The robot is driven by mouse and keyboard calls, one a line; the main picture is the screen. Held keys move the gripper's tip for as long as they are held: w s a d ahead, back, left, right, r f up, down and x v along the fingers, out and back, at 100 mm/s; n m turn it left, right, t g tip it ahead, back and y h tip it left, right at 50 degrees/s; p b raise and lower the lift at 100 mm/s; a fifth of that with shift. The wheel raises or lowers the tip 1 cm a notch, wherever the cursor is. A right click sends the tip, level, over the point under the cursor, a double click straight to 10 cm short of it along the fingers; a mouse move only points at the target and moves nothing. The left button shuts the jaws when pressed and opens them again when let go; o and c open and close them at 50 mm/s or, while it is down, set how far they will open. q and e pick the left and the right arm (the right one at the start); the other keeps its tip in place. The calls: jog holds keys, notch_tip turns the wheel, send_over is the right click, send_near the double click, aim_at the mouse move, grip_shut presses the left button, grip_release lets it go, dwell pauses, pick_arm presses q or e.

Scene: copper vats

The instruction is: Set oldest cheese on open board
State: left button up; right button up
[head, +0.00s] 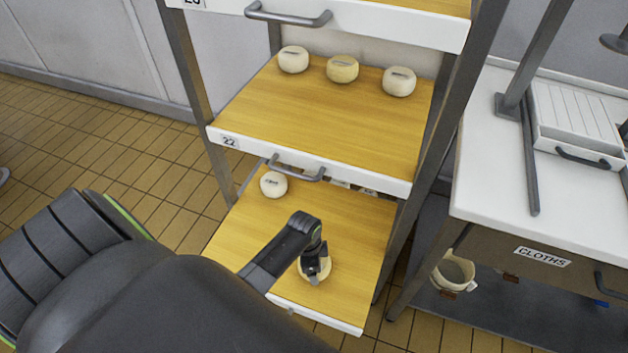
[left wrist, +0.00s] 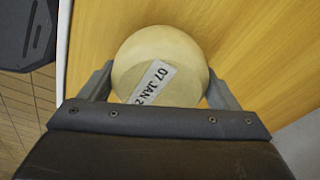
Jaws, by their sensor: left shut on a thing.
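My left gripper (head: 314,272) is shut on a pale round cheese (left wrist: 162,50), low over the lower board (head: 350,230). Its fingers are on both sides of the cheese, and its label reads "07 JAN 2", the rest cut off by the gripper. In the head view the gripper partly hides this cheese; whether it touches the board is unclear. The lower board appears pulled out towards me. A white cheese (head: 273,185) sits at its back left. On the board marked 22 (head: 320,115) above stand a left cheese (head: 293,59), a yellower middle cheese (head: 342,69) and a right cheese (head: 399,81).
Metal rack posts (head: 190,75) flank the boards. A handle (head: 296,168) sticks out from board 22, above the lower board. Another board (head: 400,25) is at the top. A white counter (head: 495,150) with a drawer marked CLOTHS stands right. The lower board has bare wood around the held cheese.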

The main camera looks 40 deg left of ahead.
pick_arm(q)
jog(key=shift+f+b, duration=0.35)
jog(key=shift+f, duration=0.4)
dwell(0.4)
jog(key=o, duration=1.1)
jog(key=shift+o, duration=0.2)
